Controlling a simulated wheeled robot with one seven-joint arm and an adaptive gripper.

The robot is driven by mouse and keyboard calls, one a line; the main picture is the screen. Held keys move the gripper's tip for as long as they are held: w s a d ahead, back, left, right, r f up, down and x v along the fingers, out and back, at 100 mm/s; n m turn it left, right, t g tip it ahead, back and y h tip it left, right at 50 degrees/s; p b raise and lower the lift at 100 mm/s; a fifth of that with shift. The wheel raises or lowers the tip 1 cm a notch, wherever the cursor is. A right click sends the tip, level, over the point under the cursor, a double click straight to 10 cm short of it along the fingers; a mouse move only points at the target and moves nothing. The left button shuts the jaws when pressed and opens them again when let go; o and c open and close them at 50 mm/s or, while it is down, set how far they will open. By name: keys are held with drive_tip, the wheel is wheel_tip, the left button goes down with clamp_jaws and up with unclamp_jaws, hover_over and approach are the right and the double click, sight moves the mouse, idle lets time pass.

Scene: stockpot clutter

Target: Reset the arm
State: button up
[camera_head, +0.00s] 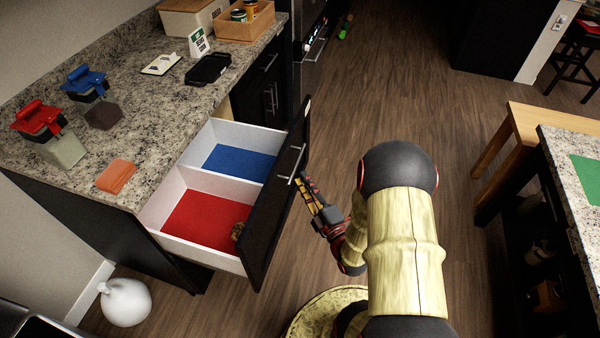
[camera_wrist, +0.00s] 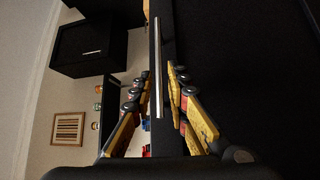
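My gripper (camera_head: 308,185) is just right of the open drawer's front, close to its metal handle (camera_head: 292,165). In the wrist view my gripper (camera_wrist: 157,75) has its yellow and black fingers spread apart. The handle bar (camera_wrist: 158,50) shows in the gap between them, and I see no finger touching it. I cannot tell whether the bar lies between the fingertips or just beyond them. Nothing is held. My arm bends down from the middle of the head view to the gripper.
The drawer (camera_head: 152,215) is pulled out, with a red and a blue compartment floor and a small brown item (camera_head: 238,231) in the red part. Canisters, an orange block (camera_head: 116,176) and boxes stand on the granite counter (camera_head: 150,105). A wooden table (camera_head: 545,118) is right; floor between is clear.

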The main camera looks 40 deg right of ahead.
drive_tip(key=shift+s+a, duration=0.1)
drive_tip(key=shift+s, duration=0.35)
idle(0.3)
